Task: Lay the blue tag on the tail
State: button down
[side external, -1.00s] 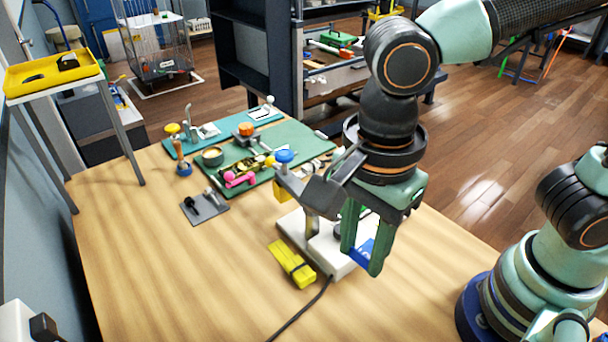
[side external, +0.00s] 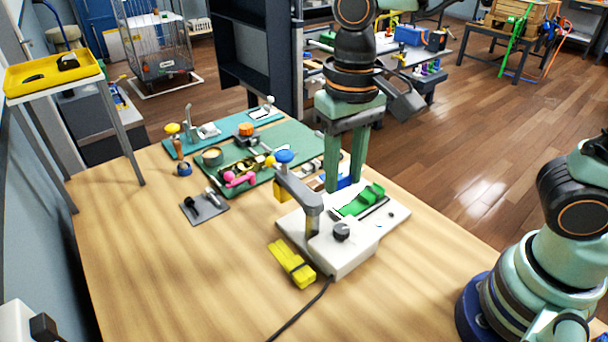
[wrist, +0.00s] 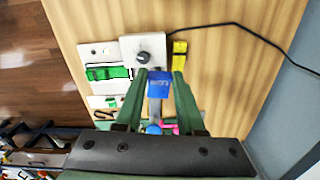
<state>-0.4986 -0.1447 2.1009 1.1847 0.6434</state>
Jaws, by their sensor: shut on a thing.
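My gripper (side external: 345,187) is shut on the blue tag (wrist: 158,85), which has pale lettering and hangs between the fingertips. In the side view only a small blue patch of the tag (side external: 346,181) shows between the fingers. They are beyond the green strap piece (side external: 362,200), which lies on the flat white part of the machine (side external: 345,250). The green piece also shows in the wrist view (wrist: 108,72), left of the tag and apart from it. I cannot tell for certain which part is the tail.
The machine has a grey arm with a blue knob (side external: 284,156), and a black dial (side external: 341,231). A yellow block (side external: 291,264) and a black cord lie beside it. Green mats (side external: 300,138) with several small tools lie behind. The front of the wooden table is clear.

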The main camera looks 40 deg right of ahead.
jog(key=w+d+n, duration=0.4)
jog(key=d+n, duration=0.2)
jog(key=n, duration=1.4)
send_over(357, 205)
notch_tip(357, 205, down, 19)
jog(key=shift+r, duration=0.1)
jog(key=shift+f, duration=0.2)
jog(key=c, duration=0.5)
grip_release()
